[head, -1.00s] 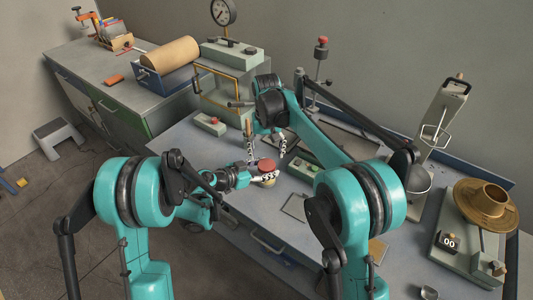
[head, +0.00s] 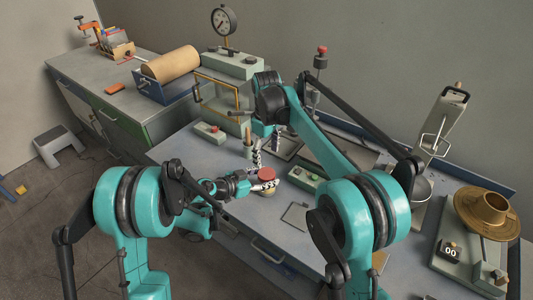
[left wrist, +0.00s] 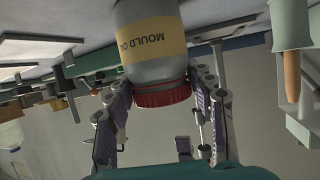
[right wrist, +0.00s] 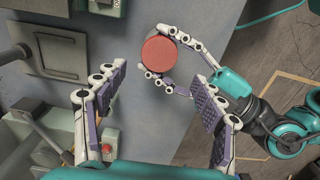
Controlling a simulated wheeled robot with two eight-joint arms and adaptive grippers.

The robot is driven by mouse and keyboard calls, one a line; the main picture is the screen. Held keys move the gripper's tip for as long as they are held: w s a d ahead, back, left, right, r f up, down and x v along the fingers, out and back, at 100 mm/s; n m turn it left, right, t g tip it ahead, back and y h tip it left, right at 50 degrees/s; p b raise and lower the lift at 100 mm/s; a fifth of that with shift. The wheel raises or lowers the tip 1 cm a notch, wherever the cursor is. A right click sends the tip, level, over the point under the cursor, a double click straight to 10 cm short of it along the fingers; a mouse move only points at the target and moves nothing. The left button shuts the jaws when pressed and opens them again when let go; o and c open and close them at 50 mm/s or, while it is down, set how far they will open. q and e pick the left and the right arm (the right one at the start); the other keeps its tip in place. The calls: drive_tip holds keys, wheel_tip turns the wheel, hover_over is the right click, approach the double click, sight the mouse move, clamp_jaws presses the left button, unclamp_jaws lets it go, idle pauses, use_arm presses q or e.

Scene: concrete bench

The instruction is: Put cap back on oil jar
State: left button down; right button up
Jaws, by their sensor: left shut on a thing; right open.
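The oil jar is grey with a yellow label reading "MOULD O…" and shows in the left wrist view (left wrist: 155,45), upside down in the picture. The red cap (left wrist: 162,96) sits on the jar's mouth there; whether it is screwed tight I cannot tell. My left gripper (head: 266,185) is shut on the jar, its fingers on either side near the cap end. In the right wrist view the cap (right wrist: 160,53) shows from above, between the left fingers. My right gripper (right wrist: 162,85) is open and empty, above the bench near the cap. Its fingers also show in the head view (head: 267,150).
A green button box (head: 304,178) lies right of the jar. A wooden-handled tool (head: 248,142) stands behind it. Bare bench lies left of the jar.

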sight(266, 173)
use_arm(q)
drive_tip(key=shift+f, duration=0.1)
use_arm(e)
drive_tip(key=shift+f, duration=0.1)
drive_tip(key=shift+f, duration=3.95)
drive_tip(key=c, duration=1.2)
drive_tip(key=m, duration=0.5)
drive_tip(key=shift+m, duration=0.4)
drive_tip(key=m, duration=0.4)
drive_tip(key=o, duration=1.3)
